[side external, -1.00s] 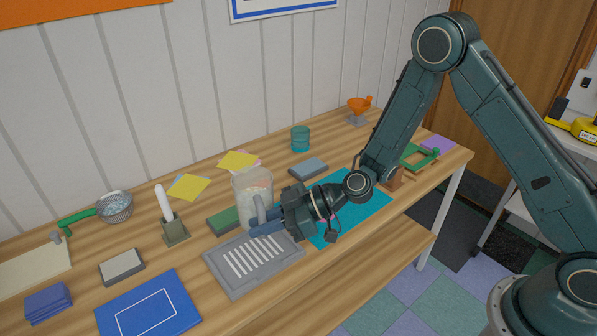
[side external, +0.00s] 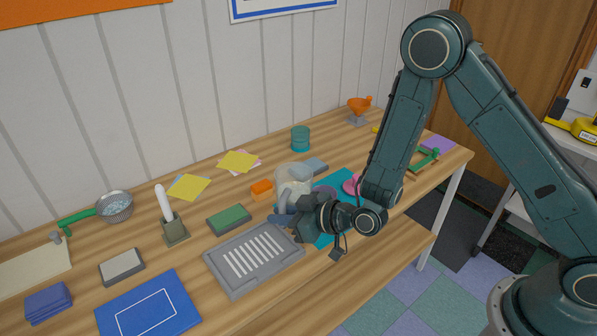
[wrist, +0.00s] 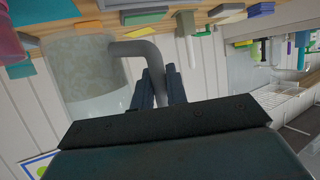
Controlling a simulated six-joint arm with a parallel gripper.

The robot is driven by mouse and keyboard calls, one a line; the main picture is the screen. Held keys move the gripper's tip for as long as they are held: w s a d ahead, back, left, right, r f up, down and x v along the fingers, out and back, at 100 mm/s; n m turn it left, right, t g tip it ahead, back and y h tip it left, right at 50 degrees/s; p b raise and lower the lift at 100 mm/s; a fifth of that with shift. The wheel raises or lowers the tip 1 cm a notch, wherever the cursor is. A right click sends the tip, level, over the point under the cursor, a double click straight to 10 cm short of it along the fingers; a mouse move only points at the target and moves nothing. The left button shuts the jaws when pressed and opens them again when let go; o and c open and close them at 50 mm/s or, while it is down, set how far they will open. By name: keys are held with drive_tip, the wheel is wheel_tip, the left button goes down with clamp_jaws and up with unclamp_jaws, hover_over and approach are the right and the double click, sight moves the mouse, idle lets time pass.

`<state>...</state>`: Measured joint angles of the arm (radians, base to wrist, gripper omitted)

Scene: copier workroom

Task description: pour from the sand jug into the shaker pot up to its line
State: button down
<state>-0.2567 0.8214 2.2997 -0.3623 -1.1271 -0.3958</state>
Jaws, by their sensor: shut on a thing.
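The sand jug (side external: 293,178) is a clear vessel with pale contents and a grey handle. My gripper (side external: 284,219) is shut on that handle; in the wrist view the fingers (wrist: 160,86) close around it, beside the jug (wrist: 90,72). The jug is over the near edge of the teal mat (side external: 347,182); its exact tilt and height are hard to tell. Just right of it is a round purplish object (side external: 325,192), with a pink one (side external: 351,186) behind my arm. I cannot tell whether either is the shaker pot. No pouring stream shows.
A grey slotted tray (side external: 222,272) lies in front. A green block (side external: 229,219), orange block (side external: 261,188) and grey block (side external: 316,165) are close to the jug. A teal cup (side external: 300,138) and orange funnel (side external: 359,106) stand at the back.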

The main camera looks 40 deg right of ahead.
sight(295, 198)
drive_tip(key=shift+w+d+r+m+t+h, duration=0.1)
drive_tip(key=shift+d+r+m+t+h, duration=0.2)
drive_tip(key=shift+d+r+m+h, duration=0.15)
drive_tip(key=shift+w+d+r+m+t+h, duration=0.1)
drive_tip(key=shift+d+r+m+h, duration=0.3)
drive_tip(key=shift+r, duration=0.25)
drive_tip(key=shift+d+r+m+t+h, duration=0.1)
drive_tip(key=shift+d+r+m+h, duration=0.25)
drive_tip(key=shift+r, duration=0.25)
drive_tip(key=shift+w+d+r+m+t+h, duration=0.1)
drive_tip(key=shift+d+r+m+h, duration=0.2)
drive_tip(key=shift+d+r+h, duration=0.25)
drive_tip(key=shift+s+d+f, duration=0.1)
drive_tip(key=shift+f, duration=1.1)
drive_tip(key=shift+r+m, duration=0.3)
